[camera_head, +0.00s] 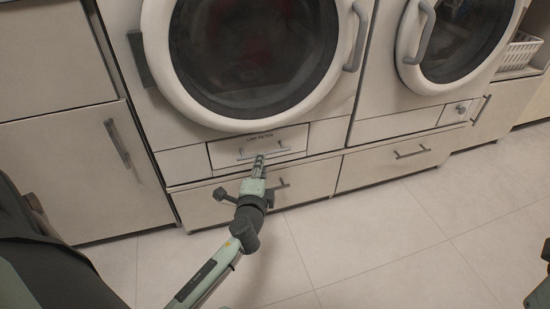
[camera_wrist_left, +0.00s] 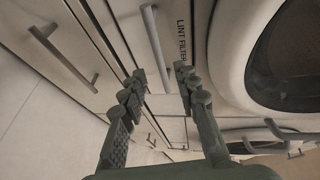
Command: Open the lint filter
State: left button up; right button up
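The lint filter is a pale panel (camera_head: 285,139) labelled "LINT FILTER" below the left machine's round door, and its front sits flush with the panels around it. A grey bar handle (camera_head: 278,151) runs across it; in the left wrist view the handle (camera_wrist_left: 155,40) lies beside the label. My left gripper (camera_head: 259,160) is at the handle's middle in the head view. In the left wrist view its two fingers (camera_wrist_left: 160,73) are apart, with the handle's near end between the tips. Contact cannot be told. My right gripper does not show; only part of my right side is at the right edge.
A lower drawer with a handle (camera_head: 279,184) is just below the filter. The round door (camera_head: 152,62) and its handle (camera_head: 357,40) are above. A second machine (camera_head: 418,72) stands to the right, and a white basket (camera_head: 518,54) is beyond. The tiled floor (camera_head: 400,235) is clear.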

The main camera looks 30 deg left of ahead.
pick_arm(q)
jog(key=x, duration=0.6)
jog(key=shift+w+a+b, duration=0.2)
jog(key=shift+b, duration=0.15)
grip_shut()
